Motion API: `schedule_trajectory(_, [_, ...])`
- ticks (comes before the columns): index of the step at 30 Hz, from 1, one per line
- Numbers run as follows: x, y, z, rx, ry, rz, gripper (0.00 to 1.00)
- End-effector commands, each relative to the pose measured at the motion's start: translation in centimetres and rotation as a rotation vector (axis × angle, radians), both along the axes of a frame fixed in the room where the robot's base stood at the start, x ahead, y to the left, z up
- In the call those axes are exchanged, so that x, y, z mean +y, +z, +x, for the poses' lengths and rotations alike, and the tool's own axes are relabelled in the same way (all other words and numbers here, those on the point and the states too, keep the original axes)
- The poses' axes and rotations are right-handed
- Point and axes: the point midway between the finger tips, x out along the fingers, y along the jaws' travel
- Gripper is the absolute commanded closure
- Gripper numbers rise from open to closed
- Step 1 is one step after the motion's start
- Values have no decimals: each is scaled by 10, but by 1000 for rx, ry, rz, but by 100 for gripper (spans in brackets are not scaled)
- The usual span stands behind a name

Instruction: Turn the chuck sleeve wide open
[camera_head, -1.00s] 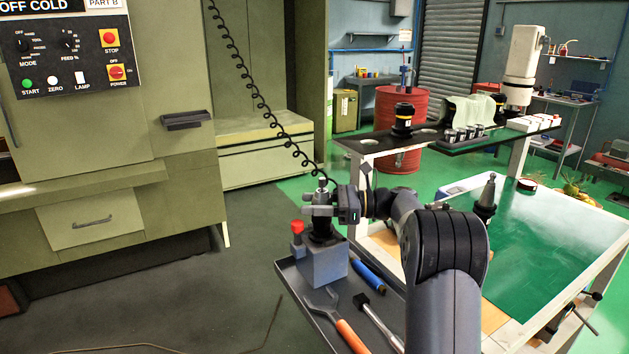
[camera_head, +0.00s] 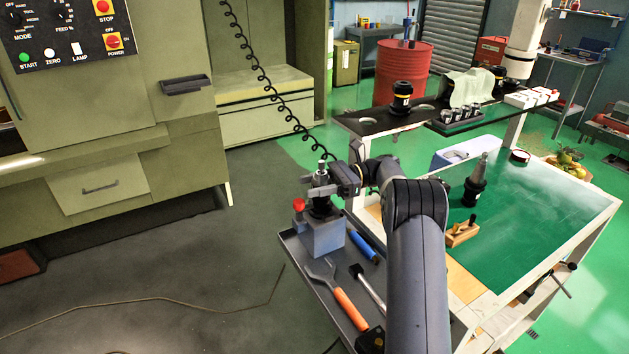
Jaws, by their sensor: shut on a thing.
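The chuck (camera_head: 320,207) stands upright in a grey block (camera_head: 322,236) on the dark side tray of the cart. Its upper sleeve is largely hidden by my gripper (camera_head: 322,184), which comes in from the right and is shut around it. A thin bright tip (camera_head: 322,166) sticks up above the jaws. A red knob (camera_head: 299,205) sits on the left of the block. How far the sleeve is turned cannot be told at this size.
The cart's green top (camera_head: 540,215) carries a tool holder (camera_head: 475,183) and a wooden plane (camera_head: 462,232). A coiled cable (camera_head: 265,85) hangs behind my gripper.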

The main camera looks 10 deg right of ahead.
Motion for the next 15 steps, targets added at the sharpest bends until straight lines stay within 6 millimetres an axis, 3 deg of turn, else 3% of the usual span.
schedule_trajectory(10, [1,-3,-1,6,5,-1,78])
schedule_trajectory(11, [1,-3,-1,6,5,-1,54])
schedule_trajectory(15, [1,-2,-1,5,4,-1,42])
